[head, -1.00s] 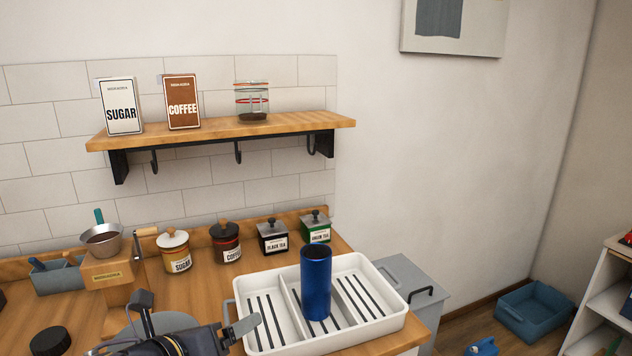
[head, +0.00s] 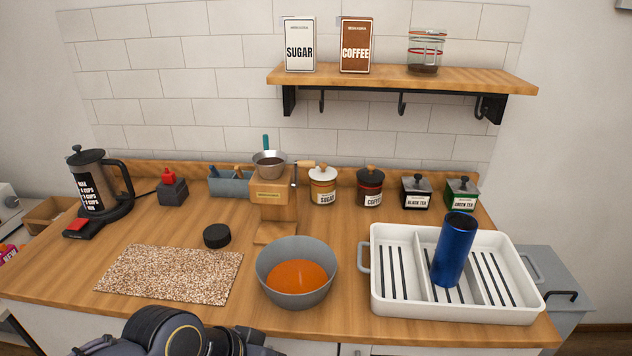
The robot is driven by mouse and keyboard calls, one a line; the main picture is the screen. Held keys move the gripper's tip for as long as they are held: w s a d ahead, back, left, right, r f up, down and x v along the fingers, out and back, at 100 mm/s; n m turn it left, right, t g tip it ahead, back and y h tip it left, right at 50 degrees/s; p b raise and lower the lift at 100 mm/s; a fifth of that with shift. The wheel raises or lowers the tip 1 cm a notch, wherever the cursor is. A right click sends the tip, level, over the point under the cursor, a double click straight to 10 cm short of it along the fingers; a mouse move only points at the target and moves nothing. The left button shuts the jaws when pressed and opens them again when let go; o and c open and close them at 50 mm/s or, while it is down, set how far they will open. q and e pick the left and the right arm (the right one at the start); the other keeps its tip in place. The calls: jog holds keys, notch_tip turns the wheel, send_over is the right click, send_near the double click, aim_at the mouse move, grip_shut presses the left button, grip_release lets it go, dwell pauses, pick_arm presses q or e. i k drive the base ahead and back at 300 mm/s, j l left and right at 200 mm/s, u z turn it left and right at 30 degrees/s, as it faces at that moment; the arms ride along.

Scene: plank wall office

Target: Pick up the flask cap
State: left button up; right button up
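The flask cap, a round black lid (head: 217,236), lies flat on the wooden counter behind a speckled mat, left of the grey bowl. The blue flask (head: 454,250) stands, slightly tilted in the picture, in the white divided tray (head: 378,300) on the right, its top dark. A dark arm part of mine with a gold ring shows at the bottom edge. Neither gripper's fingers are in view. Nothing touches the cap.
A grey bowl (head: 297,300) with orange contents stands right of the speckled mat (head: 170,274). A wooden grinder (head: 272,195) stands behind. A French press (head: 95,185) is far left. Several jars and tins line the back. A shelf (head: 400,84) hangs above.

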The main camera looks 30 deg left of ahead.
aim_at(216, 236)
jog(key=u, duration=1.65)
